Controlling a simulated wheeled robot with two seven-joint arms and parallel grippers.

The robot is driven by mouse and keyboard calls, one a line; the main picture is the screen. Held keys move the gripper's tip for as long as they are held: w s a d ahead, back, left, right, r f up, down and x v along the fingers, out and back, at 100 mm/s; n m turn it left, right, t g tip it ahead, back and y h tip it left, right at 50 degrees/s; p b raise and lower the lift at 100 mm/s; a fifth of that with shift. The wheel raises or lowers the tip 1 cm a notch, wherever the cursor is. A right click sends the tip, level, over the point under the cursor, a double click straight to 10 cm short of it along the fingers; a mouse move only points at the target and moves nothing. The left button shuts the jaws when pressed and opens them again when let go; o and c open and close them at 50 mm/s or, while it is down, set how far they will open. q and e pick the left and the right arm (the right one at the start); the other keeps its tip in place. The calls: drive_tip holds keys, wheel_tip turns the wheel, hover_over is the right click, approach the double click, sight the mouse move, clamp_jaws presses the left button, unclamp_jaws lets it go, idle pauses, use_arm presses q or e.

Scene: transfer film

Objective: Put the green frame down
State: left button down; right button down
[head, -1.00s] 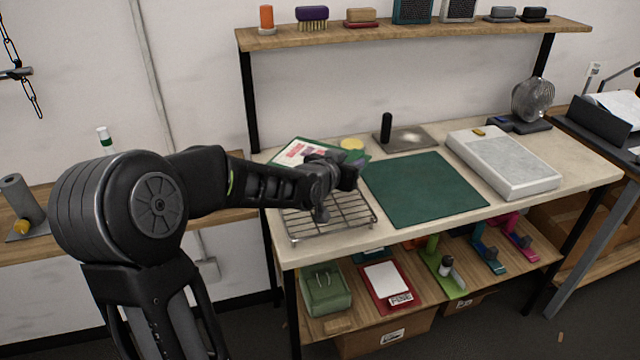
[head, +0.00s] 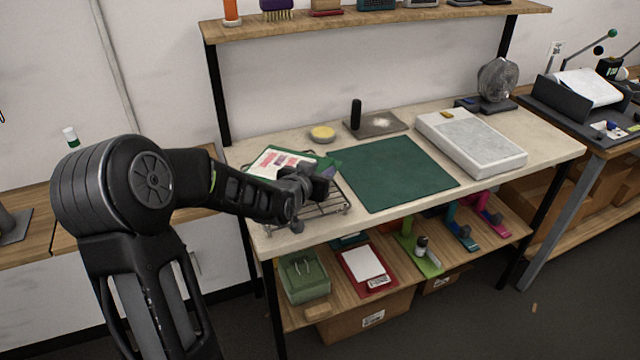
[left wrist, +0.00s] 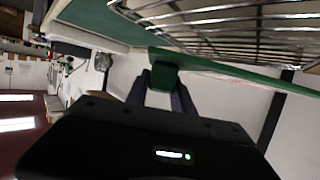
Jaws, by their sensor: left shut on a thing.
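The green frame (head: 325,161) carries a white sheet with pink and red print. My left gripper (head: 322,181) is shut on it by a green tab (left wrist: 163,76), which shows between the fingers in the left wrist view. In the head view the frame covers the back part of the wire rack (head: 322,208). In the left wrist view the rack (left wrist: 230,18) lies close along the frame's thin green edge (left wrist: 225,69). I cannot tell whether they touch. My gripper hides part of the frame and rack. My right gripper is not in view.
A dark green mat (head: 392,172) lies right of the rack. Behind are a yellow round dish (head: 322,133) and a grey plate (head: 377,125) with a black upright handle. A white box-like unit (head: 475,145) stands at the right. The bench's front strip is clear.

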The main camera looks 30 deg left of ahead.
use_arm(q)
wheel_tip(320, 180, down, 4)
drive_tip(key=shift+r+p, duration=0.2)
drive_tip(key=shift+p, duration=0.2)
drive_tip(key=shift+f, duration=0.3)
drive_tip(key=shift+f, duration=0.1)
drive_tip(key=c, duration=1.1)
unclamp_jaws()
